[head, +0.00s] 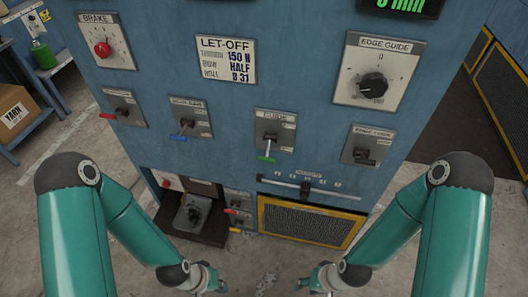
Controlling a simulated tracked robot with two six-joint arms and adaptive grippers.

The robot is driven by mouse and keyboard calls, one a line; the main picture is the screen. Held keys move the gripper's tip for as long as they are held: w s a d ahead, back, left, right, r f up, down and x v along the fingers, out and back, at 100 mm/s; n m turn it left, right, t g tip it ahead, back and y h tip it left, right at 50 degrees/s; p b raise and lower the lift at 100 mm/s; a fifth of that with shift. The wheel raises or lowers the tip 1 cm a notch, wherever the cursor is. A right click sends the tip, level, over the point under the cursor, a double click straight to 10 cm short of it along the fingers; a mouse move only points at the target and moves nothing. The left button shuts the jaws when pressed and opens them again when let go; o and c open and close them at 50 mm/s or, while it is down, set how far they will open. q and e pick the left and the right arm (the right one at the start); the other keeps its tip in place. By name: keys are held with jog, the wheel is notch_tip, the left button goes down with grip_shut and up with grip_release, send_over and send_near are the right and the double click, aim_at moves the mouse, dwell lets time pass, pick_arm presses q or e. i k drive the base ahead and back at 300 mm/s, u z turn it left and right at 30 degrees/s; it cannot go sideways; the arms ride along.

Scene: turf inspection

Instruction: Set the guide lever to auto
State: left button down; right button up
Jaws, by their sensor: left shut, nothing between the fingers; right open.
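The guide lever (268,146) is on a grey plate marked GUIDE (288,130) in the middle of the blue panel. Its dark handle hangs down from the pivot, and its green end bar lies at the bottom of the plate. The small position labels on the plate are too small to read. My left gripper (222,287) is shut and empty at the bottom of the head view, well below and left of the lever. My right gripper (302,284) is open and empty at the bottom, below and slightly right of the lever. Neither touches the panel controls.
Nearby are a blue-handled lever (185,129), a red-handled lever (121,112), a black-handled lever (364,155) and the edge guide knob (373,85). A horizontal slider (306,190) lies below the guide plate, above a yellow-framed mesh (306,222). A dark recess (182,237) opens at lower left.

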aim_at(270, 138)
jog(key=u, duration=0.1)
jog(key=i, duration=0.3)
jog(key=z, duration=0.35)
jog(key=k, duration=1.25)
jog(key=u, duration=0.85)
jog(key=i, duration=1)
